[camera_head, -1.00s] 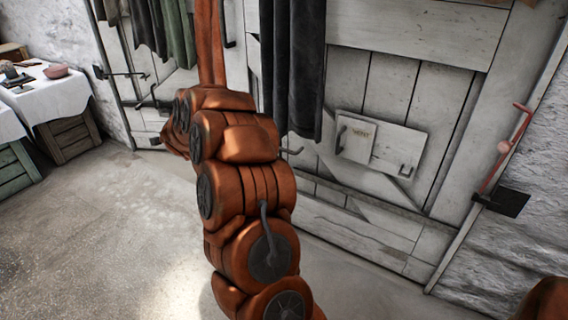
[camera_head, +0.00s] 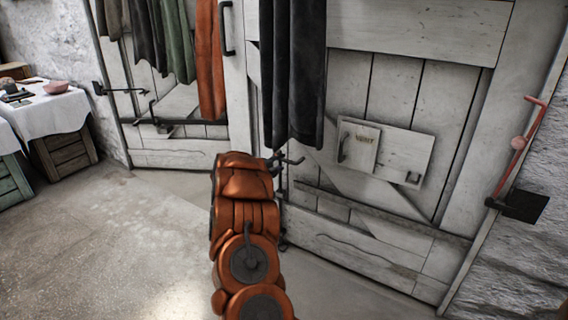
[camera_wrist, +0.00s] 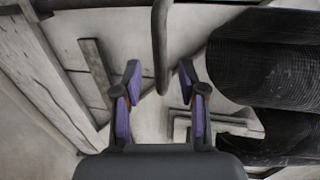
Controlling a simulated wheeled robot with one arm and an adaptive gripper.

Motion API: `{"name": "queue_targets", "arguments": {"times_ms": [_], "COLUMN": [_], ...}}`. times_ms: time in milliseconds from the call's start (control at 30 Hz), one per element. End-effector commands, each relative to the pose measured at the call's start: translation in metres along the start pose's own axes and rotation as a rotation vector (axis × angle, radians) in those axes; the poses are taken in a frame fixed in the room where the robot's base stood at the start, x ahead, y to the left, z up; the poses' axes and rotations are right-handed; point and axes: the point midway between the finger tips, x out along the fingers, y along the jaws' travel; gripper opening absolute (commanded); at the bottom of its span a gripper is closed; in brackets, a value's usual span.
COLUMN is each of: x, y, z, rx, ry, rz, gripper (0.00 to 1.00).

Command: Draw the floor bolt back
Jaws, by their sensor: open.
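The floor bolt (camera_head: 283,188) looks like a thin dark upright rod low on the door, near where the two leaves meet, with a short dark handle (camera_head: 291,161) at its top. My arm partly covers it in the head view. In the wrist view my gripper (camera_wrist: 159,76) is open, with purple pads on both fingers. A dark curved bar (camera_wrist: 161,48) reaches in from the top, its rounded end between the fingers with space on both sides. I cannot tell for certain whether this bar is the bolt's handle.
Dark cloths (camera_head: 292,70) hang just above the bolt, and black cloth (camera_wrist: 270,75) fills the wrist view's right. A small hatch (camera_head: 404,153) is to the right. A red lever (camera_head: 519,143) is at the far right. The floor (camera_head: 130,235) at left is clear.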

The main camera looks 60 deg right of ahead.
Motion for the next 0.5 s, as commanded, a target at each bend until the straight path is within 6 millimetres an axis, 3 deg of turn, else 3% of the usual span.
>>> {"name": "queue_targets", "arguments": {"times_ms": [200,500], "x": [0.026,0.039], "y": [0.002,-0.001], "z": [0.000,0.001], "rx": [-0.001,0.001], "ry": [0.002,-0.002], "rz": [-0.002,-0.002], "gripper": [0.41,0.41]}}
